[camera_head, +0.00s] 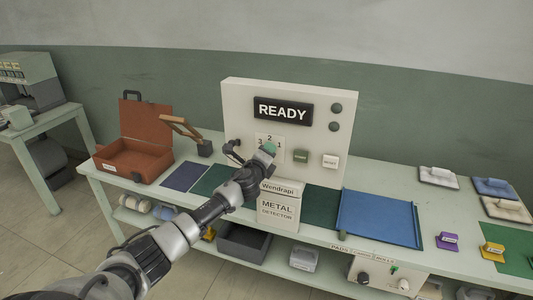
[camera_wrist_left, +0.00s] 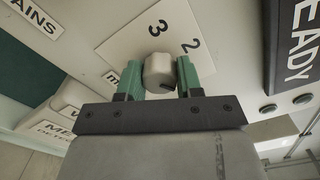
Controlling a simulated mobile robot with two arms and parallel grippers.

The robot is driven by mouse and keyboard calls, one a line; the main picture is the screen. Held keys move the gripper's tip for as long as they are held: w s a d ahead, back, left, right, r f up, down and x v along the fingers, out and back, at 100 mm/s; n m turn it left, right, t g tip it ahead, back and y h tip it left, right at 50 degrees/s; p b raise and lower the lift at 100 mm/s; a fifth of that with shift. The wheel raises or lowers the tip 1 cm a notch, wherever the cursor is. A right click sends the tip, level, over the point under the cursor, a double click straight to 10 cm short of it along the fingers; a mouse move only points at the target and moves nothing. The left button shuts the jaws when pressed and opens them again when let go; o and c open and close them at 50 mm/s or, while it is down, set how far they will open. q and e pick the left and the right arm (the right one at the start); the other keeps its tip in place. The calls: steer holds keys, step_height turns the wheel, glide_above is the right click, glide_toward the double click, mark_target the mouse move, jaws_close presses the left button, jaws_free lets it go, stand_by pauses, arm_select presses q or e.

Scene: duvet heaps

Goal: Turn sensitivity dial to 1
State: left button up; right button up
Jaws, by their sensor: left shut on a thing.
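The metal detector panel (camera_head: 235,105) stands upright on the bench with a READY display. Its white dial plate (camera_head: 268,138) carries the digits 3, 2 and 1 in the head view; the left wrist view shows 3 and 2 on the plate (camera_wrist_left: 176,46). The sensitivity dial, a small beige knob (camera_wrist_left: 157,68), sits between the green fingers of my left gripper (camera_wrist_left: 159,80), which is shut on it. A short dark mark shows on the knob, but I cannot tell which digit it points at. In the head view my left gripper (camera_head: 267,149) mostly hides the knob. My right gripper is not in view.
A green button (camera_head: 301,155) and a white button (camera_head: 330,161) sit right of the dial. Two round lamps (camera_head: 336,117) are above them. An open brown case (camera_head: 133,158) stands left, and a blue tray (camera_head: 379,220) lies right on the bench.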

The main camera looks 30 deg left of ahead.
arm_select(q)
steer(key=shift+f, duration=0.1)
steer(key=o, duration=0.9)
steer(key=shift+s, duration=0.1)
steer(key=b+v, duration=0.2)
steer(key=v, duration=0.8)
steer(key=shift+s, duration=0.35)
